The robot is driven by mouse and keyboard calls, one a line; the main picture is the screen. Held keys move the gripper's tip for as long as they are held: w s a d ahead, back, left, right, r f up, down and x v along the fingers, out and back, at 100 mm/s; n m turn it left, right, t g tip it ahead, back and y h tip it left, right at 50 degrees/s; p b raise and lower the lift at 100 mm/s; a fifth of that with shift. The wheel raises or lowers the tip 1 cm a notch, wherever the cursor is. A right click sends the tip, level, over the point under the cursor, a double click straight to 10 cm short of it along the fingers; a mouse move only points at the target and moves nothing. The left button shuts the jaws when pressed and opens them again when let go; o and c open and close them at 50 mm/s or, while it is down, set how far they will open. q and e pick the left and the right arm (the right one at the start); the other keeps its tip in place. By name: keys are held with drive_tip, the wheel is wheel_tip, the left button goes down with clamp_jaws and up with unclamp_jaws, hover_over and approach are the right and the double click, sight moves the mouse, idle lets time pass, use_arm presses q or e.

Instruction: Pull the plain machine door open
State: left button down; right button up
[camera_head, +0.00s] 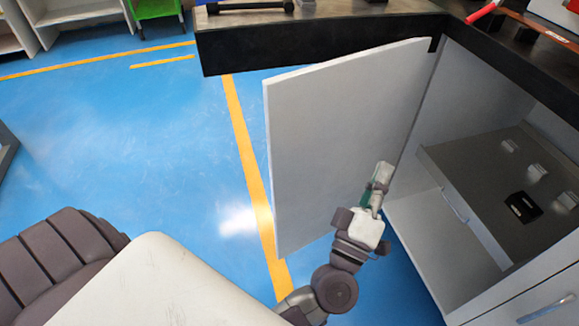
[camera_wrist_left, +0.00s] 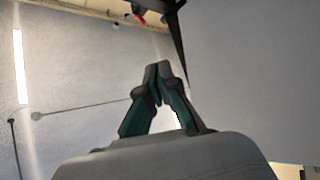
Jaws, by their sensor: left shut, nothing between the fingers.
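The plain grey machine door (camera_head: 330,130) stands swung wide open, out over the blue floor. Its hinge side meets the cabinet front under the dark top, and the cabinet interior is exposed. My left gripper (camera_head: 383,170) is in front of the door's face, towards the hinge side. Its fingers are shut and empty, as the left wrist view (camera_wrist_left: 158,72) also shows. A plain grey panel, which looks like the door (camera_wrist_left: 255,80), fills the right of that view. I cannot tell whether the gripper touches the door. My right gripper is not in view.
Inside the cabinet is a grey drawer or shelf (camera_head: 490,180) with a small black item (camera_head: 523,207) and light brackets. A lower drawer front with a handle (camera_head: 546,309) is at bottom right. The dark worktop edge (camera_head: 300,46) overhangs the door. Blue floor (camera_head: 130,140) is clear at left.

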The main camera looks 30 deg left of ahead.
use_arm(q)
drive_tip(key=s+a+f+n+g+y, duration=0.1)
drive_tip(key=a+f+n+g+y, duration=0.15)
drive_tip(key=n+y, duration=0.35)
drive_tip(key=a+f+n+g+y, duration=0.1)
drive_tip(key=a+n+g+y, duration=0.25)
drive_tip(key=n+y, duration=0.25)
drive_tip(key=n+g+y, duration=0.2)
drive_tip(key=n+g, duration=0.3)
drive_tip(key=g, duration=0.4)
approach(282, 160)
drive_tip(key=x, duration=0.6)
drive_tip(key=shift+w+a, duration=0.3)
drive_tip(key=shift+a, duration=0.25)
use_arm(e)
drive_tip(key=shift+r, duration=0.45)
use_arm(q)
drive_tip(key=shift+a, duration=0.15)
drive_tip(key=w+a+p, duration=0.1)
drive_tip(key=w+a, duration=0.3)
drive_tip(key=a, duration=0.2)
drive_tip(key=w+a+t+p, duration=0.1)
drive_tip(key=w+a, duration=0.3)
drive_tip(key=a, duration=0.3)
drive_tip(key=shift+r+m+h, duration=0.25)
drive_tip(key=shift+m+h, duration=0.05)
drive_tip(key=shift+m, duration=0.1)
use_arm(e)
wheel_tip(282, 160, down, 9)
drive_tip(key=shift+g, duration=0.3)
